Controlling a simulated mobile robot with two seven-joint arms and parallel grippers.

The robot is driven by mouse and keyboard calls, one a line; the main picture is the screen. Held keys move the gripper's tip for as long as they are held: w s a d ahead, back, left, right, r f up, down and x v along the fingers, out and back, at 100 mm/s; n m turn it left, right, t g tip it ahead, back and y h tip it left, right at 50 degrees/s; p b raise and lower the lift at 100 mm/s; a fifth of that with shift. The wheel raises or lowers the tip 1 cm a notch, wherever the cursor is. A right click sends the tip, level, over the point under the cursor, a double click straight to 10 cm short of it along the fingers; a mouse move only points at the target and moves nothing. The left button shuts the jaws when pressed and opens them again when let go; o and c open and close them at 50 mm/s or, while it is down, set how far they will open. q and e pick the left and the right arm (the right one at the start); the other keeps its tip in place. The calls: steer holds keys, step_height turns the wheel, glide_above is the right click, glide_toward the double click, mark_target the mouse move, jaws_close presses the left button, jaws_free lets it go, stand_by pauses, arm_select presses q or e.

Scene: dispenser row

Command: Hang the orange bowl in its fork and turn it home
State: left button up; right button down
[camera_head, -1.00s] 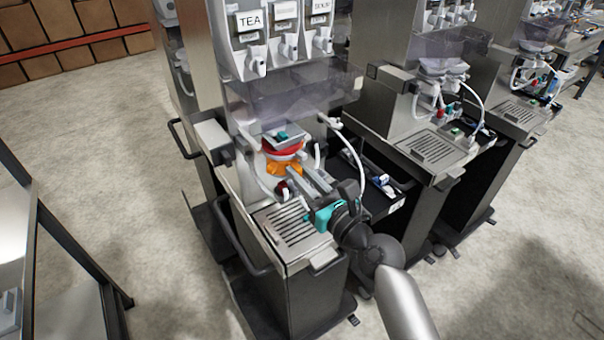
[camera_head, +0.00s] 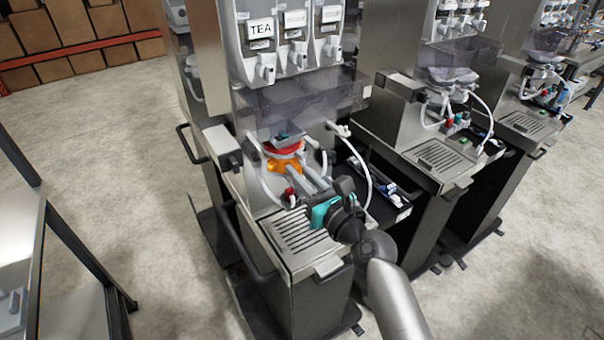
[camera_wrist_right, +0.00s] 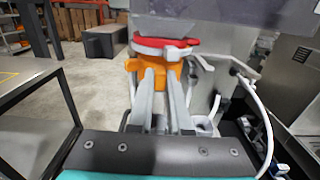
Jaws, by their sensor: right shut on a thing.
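The orange bowl (camera_head: 284,167) is at the front of the nearest dispenser, under a red ring (camera_head: 285,149) and above the drip tray. In the right wrist view the orange bowl (camera_wrist_right: 156,74) sits just below the red ring (camera_wrist_right: 165,45). My right gripper (camera_head: 304,172) is shut on the bowl from the front, its two grey fingers (camera_wrist_right: 160,76) reaching to the orange part. The fork is not clearly seen; I cannot tell whether the bowl is seated or turned home. My left gripper is not in view.
A slotted drip tray (camera_head: 298,232) lies below my right gripper. A white hose (camera_head: 366,165) loops to the right of the bowl, near my wrist. A dark tray with small items (camera_head: 388,192) is further right. A clear hood (camera_head: 300,100) hangs above.

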mark_target(291, 163)
steer(key=shift+w+a, duration=0.1)
steer(key=shift+w, duration=0.05)
steer(key=shift+b+x, duration=0.3)
steer(key=shift+x, duration=1)
steer(key=shift+w+a, duration=0.1)
steer(key=shift+a, duration=0.05)
steer(key=shift+f, duration=0.1)
stand_by(0.4)
